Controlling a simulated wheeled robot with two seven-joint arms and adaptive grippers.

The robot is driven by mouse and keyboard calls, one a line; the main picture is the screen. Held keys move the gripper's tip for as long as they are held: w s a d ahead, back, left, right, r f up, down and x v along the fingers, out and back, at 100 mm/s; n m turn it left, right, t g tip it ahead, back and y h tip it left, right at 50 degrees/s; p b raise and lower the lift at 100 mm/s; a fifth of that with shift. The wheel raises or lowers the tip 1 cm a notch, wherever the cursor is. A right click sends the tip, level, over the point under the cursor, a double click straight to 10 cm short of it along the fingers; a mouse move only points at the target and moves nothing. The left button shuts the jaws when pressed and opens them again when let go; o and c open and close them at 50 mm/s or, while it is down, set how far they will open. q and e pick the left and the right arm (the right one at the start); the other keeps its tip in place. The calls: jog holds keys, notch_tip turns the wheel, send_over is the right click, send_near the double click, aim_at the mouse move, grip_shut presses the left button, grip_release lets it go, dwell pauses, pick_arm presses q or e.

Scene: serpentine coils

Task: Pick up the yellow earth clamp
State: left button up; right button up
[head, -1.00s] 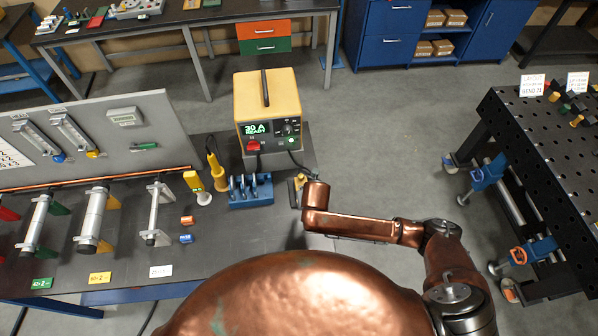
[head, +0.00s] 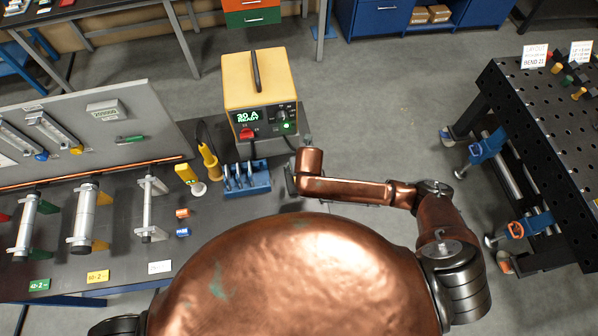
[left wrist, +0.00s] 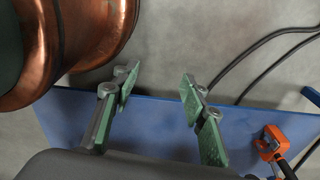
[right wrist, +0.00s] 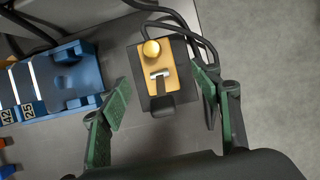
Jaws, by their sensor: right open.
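The yellow earth clamp (right wrist: 170,68) is in the upper middle of the right wrist view, a flat yellow piece with a round brass-coloured knob, on a dark block on the bench. A cable runs beside it. My right gripper (right wrist: 162,86) is open, its green-padded fingers to either side of the clamp and apart from it. In the head view my copper right arm covers most of the clamp and the gripper. My left gripper (left wrist: 160,92) is open and empty in the left wrist view, above a blue surface and grey floor.
A blue slotted holder (head: 247,181) stands left of the clamp; it also shows in the right wrist view (right wrist: 85,75). The yellow power unit (head: 258,90) stands behind, with cables. A yellow-handled tool (head: 208,160) is further left. An orange-and-black tool (left wrist: 270,145) is below my left gripper.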

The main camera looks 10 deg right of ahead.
jog(key=x, duration=0.2)
jog(key=shift+f, duration=0.35)
jog(key=shift+w+f, duration=0.15)
jog(key=shift+f, duration=0.2)
jog(key=p+x, duration=0.1)
jog(key=x, duration=0.2)
jog(key=shift+a+f, duration=0.15)
jog(key=shift+f, duration=0.05)
jog(key=shift+w+f, duration=0.15)
jog(key=shift+f, duration=0.25)
pick_arm(q)
jog(key=shift+w+r, duration=0.55)
jog(key=shift+r, duration=0.15)
pick_arm(e)
jog(key=shift+c, duration=0.7)
jog(key=c, duration=0.3)
grip_shut()
pick_arm(q)
jog(key=shift+s, duration=0.15)
